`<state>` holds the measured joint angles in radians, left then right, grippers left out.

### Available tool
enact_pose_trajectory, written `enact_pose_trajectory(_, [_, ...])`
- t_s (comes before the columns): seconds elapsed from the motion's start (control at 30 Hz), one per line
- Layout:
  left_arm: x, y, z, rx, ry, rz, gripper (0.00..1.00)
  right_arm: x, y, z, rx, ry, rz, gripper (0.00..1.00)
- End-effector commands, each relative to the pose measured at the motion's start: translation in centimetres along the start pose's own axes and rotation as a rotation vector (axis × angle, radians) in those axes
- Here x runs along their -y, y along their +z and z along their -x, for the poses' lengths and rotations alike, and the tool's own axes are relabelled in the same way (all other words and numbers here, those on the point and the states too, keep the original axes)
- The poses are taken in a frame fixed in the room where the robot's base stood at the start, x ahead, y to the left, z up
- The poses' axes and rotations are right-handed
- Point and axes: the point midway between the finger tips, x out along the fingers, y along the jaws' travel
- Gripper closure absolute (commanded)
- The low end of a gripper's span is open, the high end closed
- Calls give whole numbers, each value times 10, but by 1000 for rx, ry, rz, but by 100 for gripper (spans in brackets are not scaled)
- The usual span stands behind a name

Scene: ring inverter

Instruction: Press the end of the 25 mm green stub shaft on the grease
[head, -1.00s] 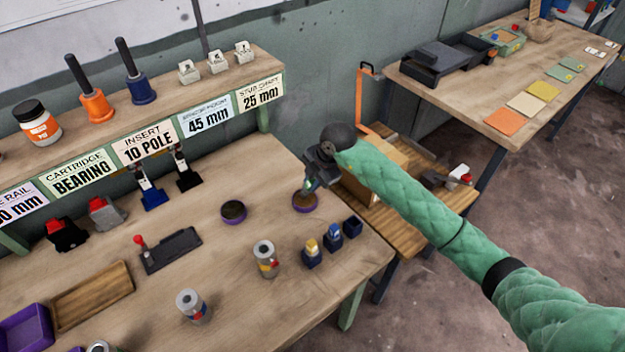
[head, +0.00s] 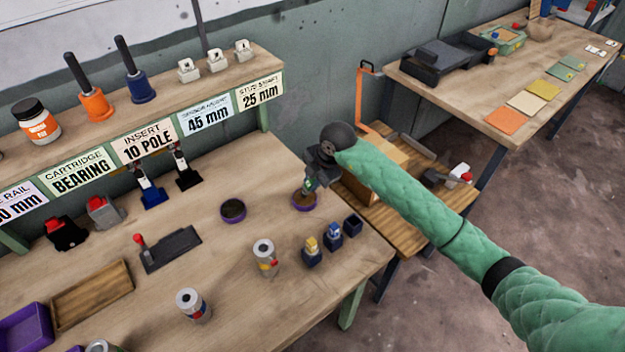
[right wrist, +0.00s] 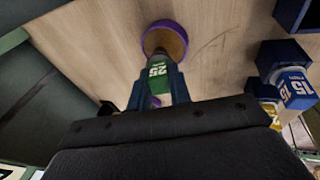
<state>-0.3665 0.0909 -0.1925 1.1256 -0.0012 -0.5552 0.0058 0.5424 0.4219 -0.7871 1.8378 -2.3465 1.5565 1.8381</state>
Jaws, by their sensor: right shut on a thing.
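My right gripper (head: 308,186) is shut on the green stub shaft, right over the right-hand purple grease dish (head: 304,203). In the right wrist view the shaft (right wrist: 159,76) sits between the fingers with a "25" on its green side. Its grey far end points into the dish (right wrist: 178,33), which has brown grease inside a purple rim. I cannot tell whether the end touches the grease. My left gripper is not in view.
A second purple dish (head: 233,210) with dark contents stands to the left. Dark blue holders, one with a yellow-topped piece (head: 311,253) and one with a blue-topped piece (head: 333,236), stand in front, beside an empty holder (head: 353,225). A can (head: 265,258) stands nearby.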

Motion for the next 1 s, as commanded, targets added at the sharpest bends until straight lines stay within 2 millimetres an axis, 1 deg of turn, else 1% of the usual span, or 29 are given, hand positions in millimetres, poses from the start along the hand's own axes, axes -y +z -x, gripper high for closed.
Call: enact_pose_trajectory(1.0, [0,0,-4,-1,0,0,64,2,1,-7,0,1,0,100])
